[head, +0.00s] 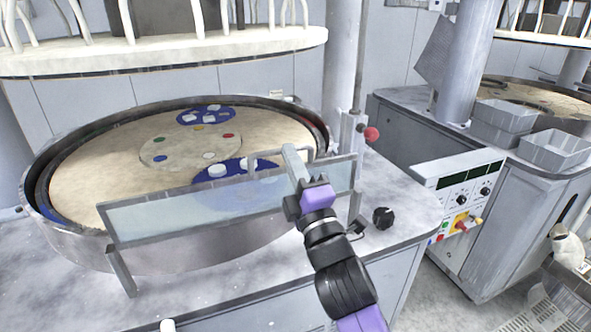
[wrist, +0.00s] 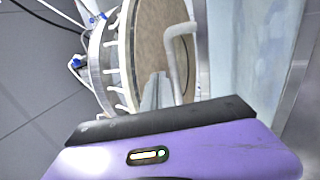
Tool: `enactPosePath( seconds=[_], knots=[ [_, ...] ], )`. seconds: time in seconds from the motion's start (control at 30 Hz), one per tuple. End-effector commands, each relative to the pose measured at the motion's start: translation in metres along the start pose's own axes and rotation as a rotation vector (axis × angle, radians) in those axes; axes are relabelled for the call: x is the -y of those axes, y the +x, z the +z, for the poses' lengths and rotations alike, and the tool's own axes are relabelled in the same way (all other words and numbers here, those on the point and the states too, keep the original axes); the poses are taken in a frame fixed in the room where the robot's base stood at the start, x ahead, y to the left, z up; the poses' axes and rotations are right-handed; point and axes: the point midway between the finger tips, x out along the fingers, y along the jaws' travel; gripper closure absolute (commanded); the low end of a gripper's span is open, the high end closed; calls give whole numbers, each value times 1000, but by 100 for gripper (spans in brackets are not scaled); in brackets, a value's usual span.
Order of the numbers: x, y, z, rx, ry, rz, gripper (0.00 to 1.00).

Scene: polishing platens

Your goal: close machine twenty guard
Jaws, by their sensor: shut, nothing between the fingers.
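The guard (head: 180,212) is a clear, pale blue panel in a grey frame. It stands upright along the front of the round polishing platen (head: 95,155). In the wrist view its panel (wrist: 250,50) fills the upper right. A bent bar handle (wrist: 178,62) rises beside the panel, and in the head view my gripper partly covers it. My gripper (head: 291,152) is shut and empty, at the platen side of the panel's right part. In the wrist view its fingers (wrist: 155,92) are beside the handle; I cannot tell if they touch. No machine number is readable.
Blue discs (head: 205,115) with white pieces lie on the platen. A post with a red knob (head: 371,134) and a black knob (head: 384,217) stand right of the guard. A control panel (head: 460,195) and grey bins (head: 503,120) are further right.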

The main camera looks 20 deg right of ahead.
Motion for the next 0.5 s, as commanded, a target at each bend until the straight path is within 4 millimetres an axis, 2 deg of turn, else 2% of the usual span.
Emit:
enactPosePath(
  seconds=[0.2, 0.5],
  knots=[
    [2, 10, 0, -1, -1, 1, 100],
    [3, 13, 0, 0, 0, -1, 100]
  ],
)
